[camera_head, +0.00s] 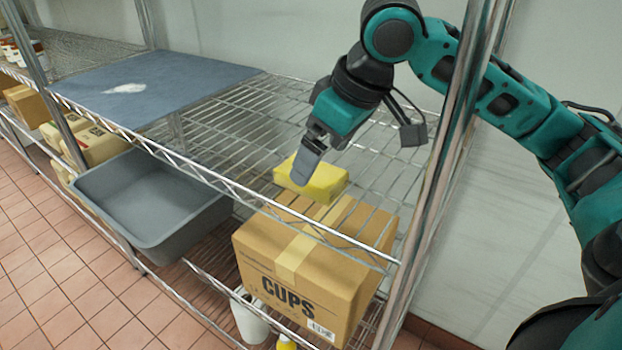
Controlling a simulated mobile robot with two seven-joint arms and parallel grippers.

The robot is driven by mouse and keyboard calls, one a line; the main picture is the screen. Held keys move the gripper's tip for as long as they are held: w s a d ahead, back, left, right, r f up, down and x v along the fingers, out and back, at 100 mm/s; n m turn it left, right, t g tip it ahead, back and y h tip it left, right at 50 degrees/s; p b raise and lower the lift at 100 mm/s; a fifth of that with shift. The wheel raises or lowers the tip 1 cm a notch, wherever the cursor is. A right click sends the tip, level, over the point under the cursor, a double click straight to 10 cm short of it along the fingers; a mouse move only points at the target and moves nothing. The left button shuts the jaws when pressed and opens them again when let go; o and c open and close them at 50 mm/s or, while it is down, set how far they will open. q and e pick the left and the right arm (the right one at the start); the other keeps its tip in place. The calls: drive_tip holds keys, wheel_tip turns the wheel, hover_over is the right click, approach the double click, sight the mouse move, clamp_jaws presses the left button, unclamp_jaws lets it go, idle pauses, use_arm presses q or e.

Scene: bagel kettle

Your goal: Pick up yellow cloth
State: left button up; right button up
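A yellow, block-shaped cloth (325,184) lies on the upper wire shelf (225,135), toward its right end. My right gripper (305,168) comes in from the right, points down, and overlaps the left part of the cloth in the view. Only one broad grey finger shows clearly, so I cannot tell whether the gripper is open or shut, or whether it touches the cloth. My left gripper is not in view.
A blue-grey mat (180,85) with a white patch covers the shelf's left part. A grey tub (150,240) sits lower at the front. A cardboard CUPS box (300,285) is under the cloth's shelf. A metal post (455,130) stands beside my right arm.

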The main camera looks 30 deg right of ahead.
drive_tip(key=shift+b+x, duration=0.3)
drive_tip(key=shift+x, duration=1.65)
drive_tip(key=shift+w+f+p, duration=0.2)
drive_tip(key=shift+p, duration=0.2)
drive_tip(key=c, duration=1)
